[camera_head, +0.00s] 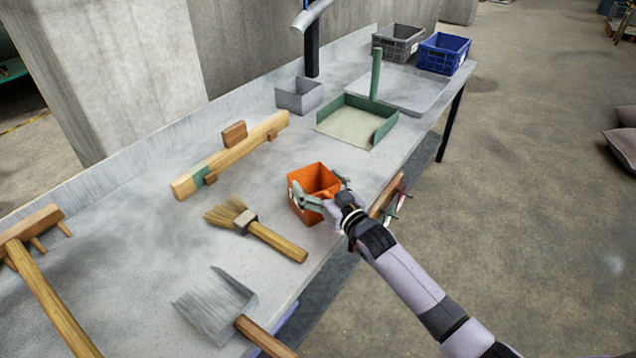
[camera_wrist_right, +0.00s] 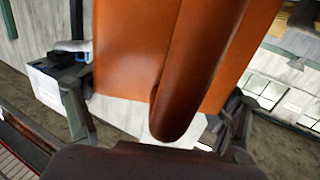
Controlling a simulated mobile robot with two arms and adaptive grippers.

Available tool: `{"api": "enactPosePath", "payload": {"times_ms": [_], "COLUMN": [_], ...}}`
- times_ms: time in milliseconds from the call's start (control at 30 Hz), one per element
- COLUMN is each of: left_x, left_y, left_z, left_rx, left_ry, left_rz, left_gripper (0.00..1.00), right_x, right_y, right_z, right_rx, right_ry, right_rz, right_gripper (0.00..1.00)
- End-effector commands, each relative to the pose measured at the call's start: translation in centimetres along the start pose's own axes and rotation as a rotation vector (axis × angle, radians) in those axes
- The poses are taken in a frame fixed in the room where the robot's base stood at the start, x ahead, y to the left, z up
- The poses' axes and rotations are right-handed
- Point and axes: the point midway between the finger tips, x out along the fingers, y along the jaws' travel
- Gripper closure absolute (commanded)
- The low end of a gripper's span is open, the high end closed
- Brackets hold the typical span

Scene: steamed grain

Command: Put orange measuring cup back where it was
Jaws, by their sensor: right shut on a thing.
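The orange measuring cup (camera_head: 309,190) is a square open box near the front edge of the grey table, in the middle of the head view. My right gripper (camera_head: 326,198) reaches in from the lower right and is shut on the cup. In the right wrist view the cup's orange wall and handle (camera_wrist_right: 190,75) fill the upper middle, with the gripper fingers (camera_wrist_right: 160,110) on both sides. I cannot tell whether the cup's base touches the table. My left gripper is not in view.
A brush (camera_head: 255,228) lies left of the cup and a metal scoop (camera_head: 218,305) lies nearer. A wooden bar (camera_head: 230,155) lies behind. A green dustpan-like tray (camera_head: 355,122), a small grey box (camera_head: 298,95) and grey (camera_head: 397,43) and blue (camera_head: 444,53) crates stand farther back.

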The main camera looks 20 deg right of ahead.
Motion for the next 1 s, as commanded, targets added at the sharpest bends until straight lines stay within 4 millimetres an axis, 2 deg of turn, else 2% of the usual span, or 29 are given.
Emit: {"api": "enactPosePath", "payload": {"times_ms": [100, 133, 333, 700, 867, 1000], "left_x": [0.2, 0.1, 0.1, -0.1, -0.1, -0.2], "left_y": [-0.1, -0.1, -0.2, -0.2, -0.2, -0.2], "left_z": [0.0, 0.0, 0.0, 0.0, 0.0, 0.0], "left_rx": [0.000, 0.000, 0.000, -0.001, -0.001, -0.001], "left_ry": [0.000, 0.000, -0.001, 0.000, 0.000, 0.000], "left_rz": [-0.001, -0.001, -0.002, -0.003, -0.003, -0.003], "left_gripper": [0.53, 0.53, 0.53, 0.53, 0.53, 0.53], "right_x": [0.0, 0.0, 0.0, 0.0, -1.9, -5.0], "right_y": [0.0, 0.0, 0.0, 0.0, 0.0, 0.0], "right_z": [0.2, 0.2, 0.2, -0.2, 0.1, 0.1], "right_rx": [0.000, 0.000, 0.000, 0.000, 0.000, 0.000], "right_ry": [0.002, 0.001, 0.000, 0.001, -0.003, -0.004], "right_rz": [0.000, 0.000, 0.000, 0.000, 0.000, 0.000], "right_gripper": [0.76, 0.13, 0.00, 0.00, 0.00, 0.00]}}
